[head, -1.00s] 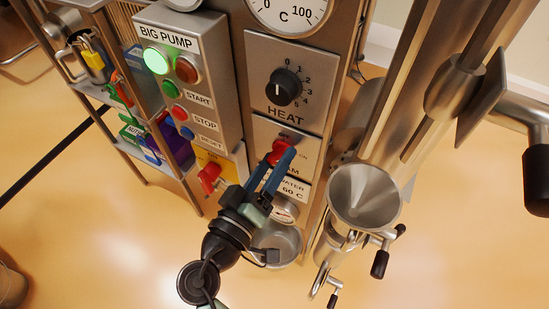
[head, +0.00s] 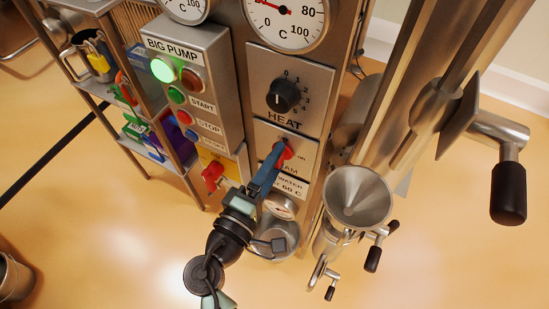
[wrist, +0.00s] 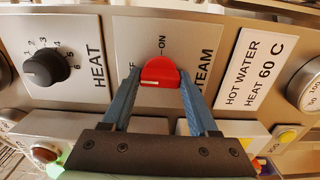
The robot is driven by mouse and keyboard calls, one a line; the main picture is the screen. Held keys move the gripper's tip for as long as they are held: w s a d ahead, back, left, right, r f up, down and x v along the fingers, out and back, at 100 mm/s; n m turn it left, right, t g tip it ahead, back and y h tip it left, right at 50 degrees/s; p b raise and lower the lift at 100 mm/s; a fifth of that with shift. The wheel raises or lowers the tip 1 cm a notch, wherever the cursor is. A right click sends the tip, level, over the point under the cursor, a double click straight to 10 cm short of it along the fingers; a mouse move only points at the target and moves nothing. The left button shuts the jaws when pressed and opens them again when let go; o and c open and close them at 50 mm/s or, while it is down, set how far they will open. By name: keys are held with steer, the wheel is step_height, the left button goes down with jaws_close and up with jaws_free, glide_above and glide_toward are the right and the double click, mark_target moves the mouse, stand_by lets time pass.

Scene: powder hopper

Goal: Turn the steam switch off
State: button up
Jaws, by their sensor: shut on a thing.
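The red steam switch (head: 287,152) is a round knob on the grey STEAM plate (head: 300,142) below the HEAT dial. In the wrist view the knob (wrist: 160,71) sits between my two blue fingers, one on each side. My gripper (head: 277,153) is shut on it. It also shows in the wrist view (wrist: 159,74). The ON label (wrist: 162,43) is above the knob in the wrist view. The OFF label at its left is partly hidden by a finger. A short white line on the knob's front runs toward the left, OFF side.
The black HEAT dial (head: 283,95) is just above the switch. The BIG PUMP box (head: 187,90) with lit green lamp and a red switch (head: 212,175) on yellow stand left. A metal funnel (head: 357,196) is close on the right. A HOT WATER label (wrist: 254,70) adjoins the STEAM plate.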

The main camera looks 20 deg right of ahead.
stand_by(0.6)
steer(key=o, duration=1.4)
steer(key=b+v, duration=0.1)
steer(key=v, duration=1.2)
steer(key=shift+b, duration=0.3)
